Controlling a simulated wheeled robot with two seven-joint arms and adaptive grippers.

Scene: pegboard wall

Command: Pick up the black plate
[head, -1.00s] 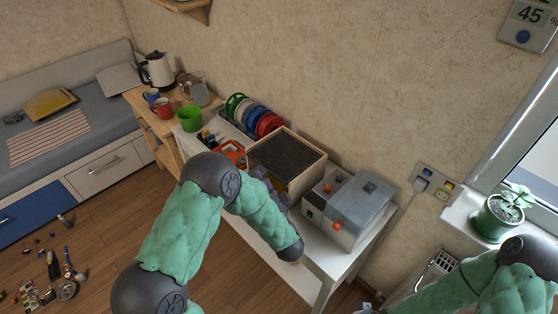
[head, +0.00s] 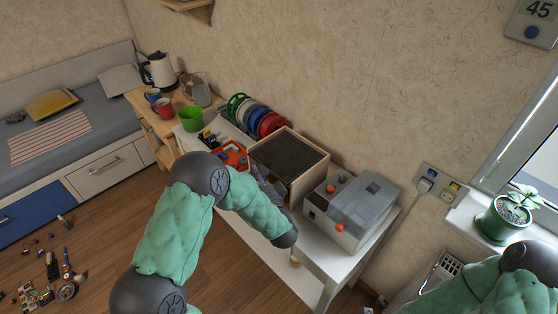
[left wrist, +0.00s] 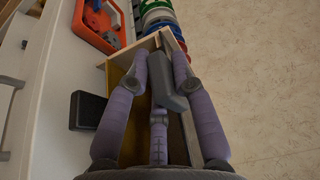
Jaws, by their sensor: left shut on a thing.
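My left gripper (head: 265,182) reaches to the near side of the wooden box (head: 312,178). In the left wrist view, its purple fingers (left wrist: 160,85) are shut on a dark grey piece (left wrist: 170,88), in front of the box's open inside. I cannot tell if this piece is the black plate. A black, flat, square thing with rounded corners (left wrist: 88,110) shows left of the fingers, over the white table and apart from the held piece. A dark panel (head: 290,153) fills the box's top in the head view. My right gripper is out of view.
A grey machine with red knobs (head: 350,210) stands right of the box. An orange tray (head: 233,155) and coloured spools (head: 255,118) stand to its left, on the white table (head: 318,262). A potted plant (head: 503,215) stands on the sill.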

